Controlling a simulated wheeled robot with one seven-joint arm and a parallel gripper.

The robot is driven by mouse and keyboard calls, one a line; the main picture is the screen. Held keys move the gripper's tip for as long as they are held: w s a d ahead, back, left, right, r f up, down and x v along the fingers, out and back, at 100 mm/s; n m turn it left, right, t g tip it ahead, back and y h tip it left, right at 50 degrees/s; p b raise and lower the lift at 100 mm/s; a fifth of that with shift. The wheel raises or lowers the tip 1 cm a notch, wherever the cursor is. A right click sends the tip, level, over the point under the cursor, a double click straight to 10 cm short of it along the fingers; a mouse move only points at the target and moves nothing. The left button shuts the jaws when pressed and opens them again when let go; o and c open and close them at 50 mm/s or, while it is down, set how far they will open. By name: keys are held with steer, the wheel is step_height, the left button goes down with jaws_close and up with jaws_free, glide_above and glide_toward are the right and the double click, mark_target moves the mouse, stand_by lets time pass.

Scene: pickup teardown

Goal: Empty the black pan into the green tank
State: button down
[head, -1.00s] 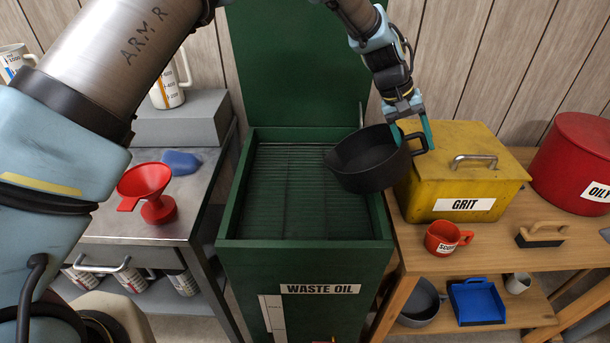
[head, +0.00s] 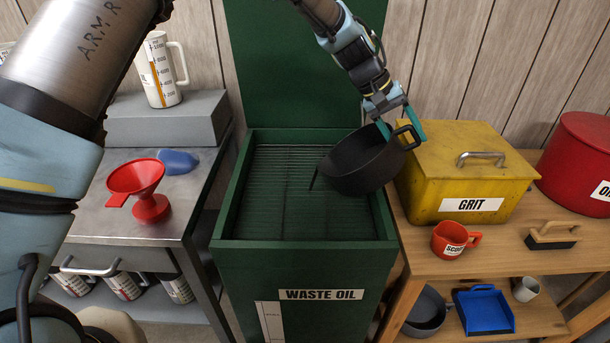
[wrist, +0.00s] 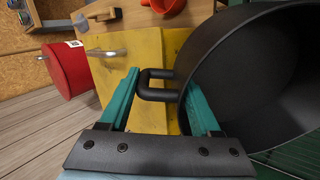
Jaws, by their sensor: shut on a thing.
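The black pan (head: 362,160) is held above the right part of the green tank (head: 229,203), which is marked WASTE OIL. In the wrist view the handle (wrist: 157,84) shows between the teal fingers, and the pan's dark inside (wrist: 245,85) is at the right. The tank's lid (head: 290,70) stands open behind.
A red funnel (head: 138,185) stands on the left metal table.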

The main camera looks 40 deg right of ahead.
steer(key=shift+w+a+r+b, duration=0.2)
steer(key=shift+w+r+b, duration=0.1)
steer(key=shift+r+b, duration=0.15)
steer(key=shift+w+a+r+g+h+b, duration=0.3)
steer(key=shift+w+r+g+h+b, duration=0.1)
steer(key=shift+r+b, duration=0.15)
steer(key=shift+w+a+r+g+h+b, duration=0.3)
steer(key=shift+r+g+b, duration=0.1)
steer(key=shift+r, duration=0.15)
